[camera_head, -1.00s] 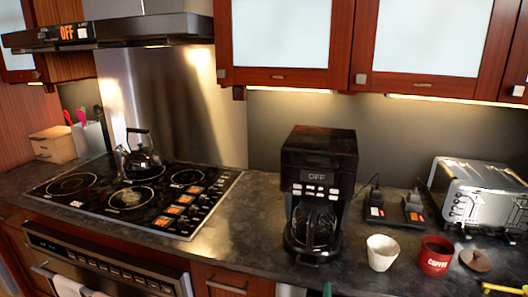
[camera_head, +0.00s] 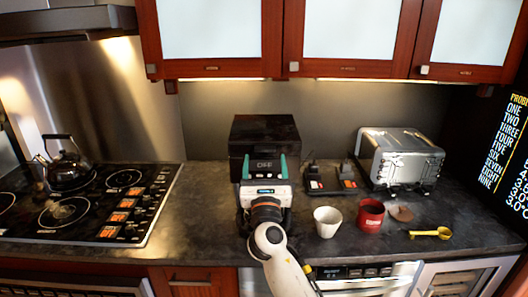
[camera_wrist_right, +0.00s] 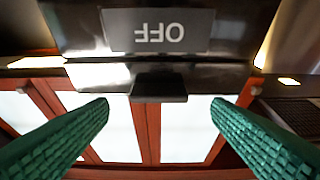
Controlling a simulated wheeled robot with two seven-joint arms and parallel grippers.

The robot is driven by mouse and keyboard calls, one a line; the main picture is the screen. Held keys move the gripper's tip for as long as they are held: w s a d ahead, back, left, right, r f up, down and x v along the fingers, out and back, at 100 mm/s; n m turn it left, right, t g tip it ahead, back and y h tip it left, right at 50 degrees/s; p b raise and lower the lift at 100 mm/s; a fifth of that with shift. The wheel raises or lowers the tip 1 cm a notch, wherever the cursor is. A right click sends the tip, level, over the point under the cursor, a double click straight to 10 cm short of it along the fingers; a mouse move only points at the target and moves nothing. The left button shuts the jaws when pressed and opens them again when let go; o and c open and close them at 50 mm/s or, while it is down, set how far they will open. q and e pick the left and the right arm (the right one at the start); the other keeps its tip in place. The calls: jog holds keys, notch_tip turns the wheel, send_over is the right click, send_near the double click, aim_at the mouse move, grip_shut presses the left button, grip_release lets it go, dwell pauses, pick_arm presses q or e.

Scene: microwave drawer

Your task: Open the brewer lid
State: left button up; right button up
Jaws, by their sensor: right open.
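The black coffee brewer (camera_head: 265,135) stands on the counter, and its flat top lid looks closed. Its OFF display shows on the upper front, and upside down in the right wrist view (camera_wrist_right: 158,31). My right gripper (camera_head: 265,163) is in front of the brewer's upper front, with its green fingers apart on either side of the display. In the right wrist view, the open fingers (camera_wrist_right: 160,104) have a dark tab (camera_wrist_right: 158,86) on the brewer between and beyond them. Nothing is held. My arm hides the brewer's lower front and carafe. My left gripper is not in view.
A white cup (camera_head: 327,222), a red coffee mug (camera_head: 370,215) and a yellow scoop (camera_head: 430,233) are right of the brewer. A silver toaster (camera_head: 400,160) stands behind them. The stove (camera_head: 95,205) with a kettle (camera_head: 66,165) is left. Cabinets (camera_head: 350,40) hang above.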

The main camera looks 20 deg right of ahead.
aim_at(265, 151)
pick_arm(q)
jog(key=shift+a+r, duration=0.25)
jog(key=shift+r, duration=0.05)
pick_arm(e)
jog(key=shift+x, duration=1.55)
jog(key=shift+c, duration=0.2)
